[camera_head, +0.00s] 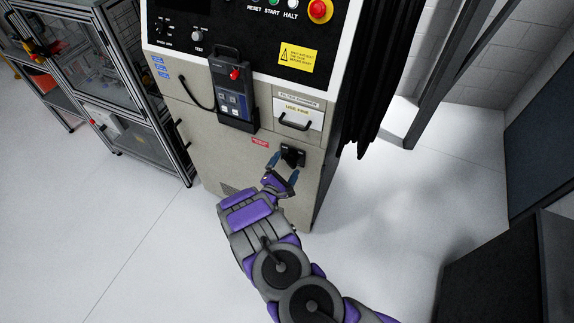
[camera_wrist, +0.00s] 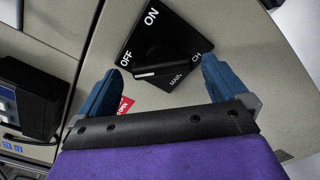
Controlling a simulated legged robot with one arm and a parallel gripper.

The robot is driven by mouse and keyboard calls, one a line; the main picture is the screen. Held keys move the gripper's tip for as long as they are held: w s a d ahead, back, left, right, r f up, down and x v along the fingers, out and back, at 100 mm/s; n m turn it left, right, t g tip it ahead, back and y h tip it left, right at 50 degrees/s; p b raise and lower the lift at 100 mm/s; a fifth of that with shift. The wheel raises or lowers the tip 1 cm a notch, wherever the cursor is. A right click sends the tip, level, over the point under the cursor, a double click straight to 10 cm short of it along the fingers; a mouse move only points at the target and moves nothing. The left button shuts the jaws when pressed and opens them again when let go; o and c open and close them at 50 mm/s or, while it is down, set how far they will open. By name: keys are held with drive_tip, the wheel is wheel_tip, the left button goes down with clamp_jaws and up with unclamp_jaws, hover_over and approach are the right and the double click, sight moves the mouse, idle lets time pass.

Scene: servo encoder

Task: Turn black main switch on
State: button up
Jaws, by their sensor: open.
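The black main switch (camera_head: 291,156) is on the lower front of the beige cabinet (camera_head: 227,149), below the drawer handle. In the wrist view the switch (camera_wrist: 158,62) is a dark plate marked ON, OFF and MAIN, with a black knob whose pointer end lies toward the OFF mark. My gripper (camera_head: 282,171) is at the plate, with its blue fingers apart. In the wrist view my gripper (camera_wrist: 155,88) has one finger on each side of the knob's lower area, and nothing is seen held. I cannot tell whether the fingers touch the plate.
A black pendant (camera_head: 233,95) with a red button hangs on the cabinet left of the switch. A red emergency button (camera_head: 319,10) is on the upper panel. A framed enclosure (camera_head: 95,80) stands at the left. Black hanging folds (camera_head: 385,80) line the cabinet's right. The floor in front is clear.

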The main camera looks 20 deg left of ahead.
drive_tip(key=shift+w+d, duration=0.3)
drive_tip(key=shift+w, duration=0.4)
drive_tip(key=shift+w+d+r, duration=0.1)
drive_tip(key=shift+d+r, duration=0.1)
drive_tip(key=shift+d, duration=0.1)
drive_tip(key=shift+a+f, duration=0.1)
drive_tip(key=shift+a, duration=0.2)
drive_tip(key=c, duration=0.5)
drive_tip(key=shift+d, duration=0.1)
drive_tip(key=c, duration=0.5)
